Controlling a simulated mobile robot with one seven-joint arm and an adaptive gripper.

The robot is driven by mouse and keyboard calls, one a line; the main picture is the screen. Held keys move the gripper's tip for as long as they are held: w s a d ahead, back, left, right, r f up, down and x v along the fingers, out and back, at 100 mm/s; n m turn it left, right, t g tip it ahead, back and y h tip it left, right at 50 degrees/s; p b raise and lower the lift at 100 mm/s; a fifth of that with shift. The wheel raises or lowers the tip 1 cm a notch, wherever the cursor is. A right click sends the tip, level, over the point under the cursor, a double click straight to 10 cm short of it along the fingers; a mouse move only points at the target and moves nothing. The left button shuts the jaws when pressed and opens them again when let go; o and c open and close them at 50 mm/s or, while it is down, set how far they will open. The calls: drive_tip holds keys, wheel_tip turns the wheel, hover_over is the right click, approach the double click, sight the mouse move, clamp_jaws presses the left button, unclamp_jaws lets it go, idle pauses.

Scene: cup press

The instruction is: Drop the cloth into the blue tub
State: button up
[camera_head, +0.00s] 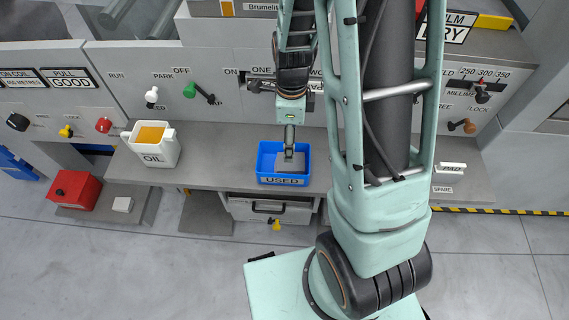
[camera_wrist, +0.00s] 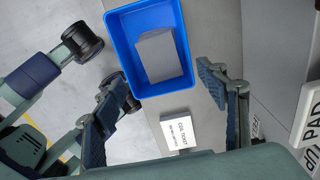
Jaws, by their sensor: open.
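The blue tub (camera_head: 283,180), labelled USED, stands on the grey counter in the head view. It also shows at the top of the wrist view (camera_wrist: 122,48). A grey, flat rectangular piece that looks like the folded cloth (camera_wrist: 158,55) lies inside the tub, tilted against the tub's sides. It shows partly in the head view (camera_head: 290,167), behind my gripper. My gripper (camera_head: 289,152) is above the tub. In the wrist view its two fingers (camera_wrist: 160,76) are spread wide apart, with nothing between them touching either finger.
A white COIL TICKET card (camera_wrist: 180,132) lies on the counter near the tub. A white OIL jug (camera_head: 152,146) stands to the tub's left. A red box (camera_head: 75,190) is farther left. Knobs and levers line the panel behind, with a green-handled lever (camera_head: 198,92) among them.

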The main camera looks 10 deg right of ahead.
wheel_tip(320, 180, up, 12)
drive_tip(key=shift+f, duration=0.15)
idle(0.6)
